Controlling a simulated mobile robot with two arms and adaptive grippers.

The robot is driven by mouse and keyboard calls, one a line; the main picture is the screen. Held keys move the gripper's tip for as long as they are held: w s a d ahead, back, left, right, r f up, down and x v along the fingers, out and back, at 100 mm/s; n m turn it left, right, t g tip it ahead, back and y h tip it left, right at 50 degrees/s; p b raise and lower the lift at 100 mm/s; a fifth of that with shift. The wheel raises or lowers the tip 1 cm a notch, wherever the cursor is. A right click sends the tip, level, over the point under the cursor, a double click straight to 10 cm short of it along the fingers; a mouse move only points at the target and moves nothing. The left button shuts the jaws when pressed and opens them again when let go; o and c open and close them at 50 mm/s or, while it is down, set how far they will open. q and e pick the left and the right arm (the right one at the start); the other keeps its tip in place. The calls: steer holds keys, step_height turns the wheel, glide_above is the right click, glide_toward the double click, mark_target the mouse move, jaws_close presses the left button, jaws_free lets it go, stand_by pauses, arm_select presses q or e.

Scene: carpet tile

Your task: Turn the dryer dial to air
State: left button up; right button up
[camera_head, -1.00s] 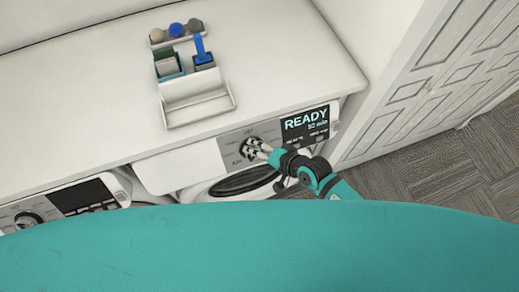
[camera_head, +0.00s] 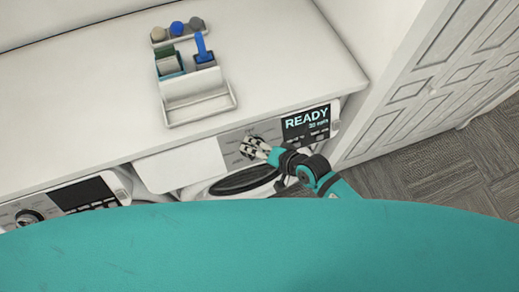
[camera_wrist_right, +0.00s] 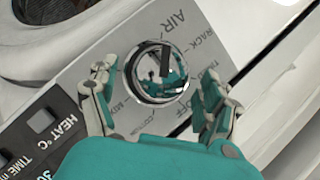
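The dryer dial (camera_wrist_right: 157,72) is a round, shiny chrome knob on the grey panel in the right wrist view. The word AIR (camera_wrist_right: 173,22) is printed above it and slightly right; other printed settings ring it. A dark bar on the knob's face leans towards AIR, but reflections make its exact setting unclear. My right gripper (camera_head: 253,148) is at the dial in the head view and hides most of it. In the wrist view its fingers stand open on both sides of the knob, with small gaps visible. My left gripper is out of view.
The dryer display (camera_head: 306,122) reads READY, right of the dial. A second machine (camera_head: 75,200) stands left. Panelled doors (camera_head: 430,90) and free carpet (camera_head: 440,180) lie right.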

steer(key=shift+s+d+r, duration=0.1)
steer(key=shift+d+r, duration=0.05)
steer(key=v, duration=1.1)
steer(key=shift+r, duration=0.2)
steer(key=shift+s+d+f, duration=0.1)
steer(key=shift+d, duration=0.05)
